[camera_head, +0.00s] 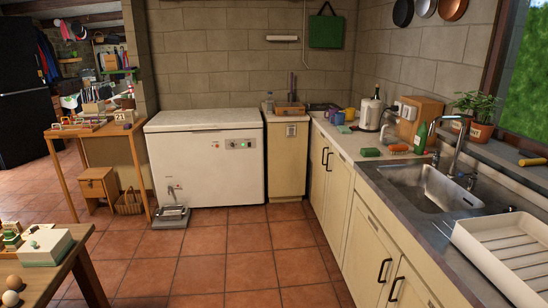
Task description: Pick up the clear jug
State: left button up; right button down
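What looks like the clear jug (389,122) stands on the counter along the right wall, between a white kettle and a wooden box. It is small and faint at this distance, so its outline is hard to make out. A small clear container (269,102) also stands on the pale cabinet at the back; I cannot tell exactly what it is. Neither of my grippers is in view.
Near the jug are the white kettle (370,113), wooden box (420,118), green bottle (420,138) and orange item (398,148). The sink (440,185) and white rack (500,250) are nearer. A table (60,270) stands lower left. The tiled floor (235,260) between is clear.

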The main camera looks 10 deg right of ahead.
aim_at(389, 132)
jog(key=i, duration=2)
jog(key=i+z, duration=0.4)
jog(key=i+j+z, duration=0.1)
jog(key=i+z, duration=0.35)
jog(key=i+j+z, duration=0.25)
jog(key=z, duration=0.15)
jog(key=i+j+z, duration=0.45)
jog(key=k+l, duration=0.1)
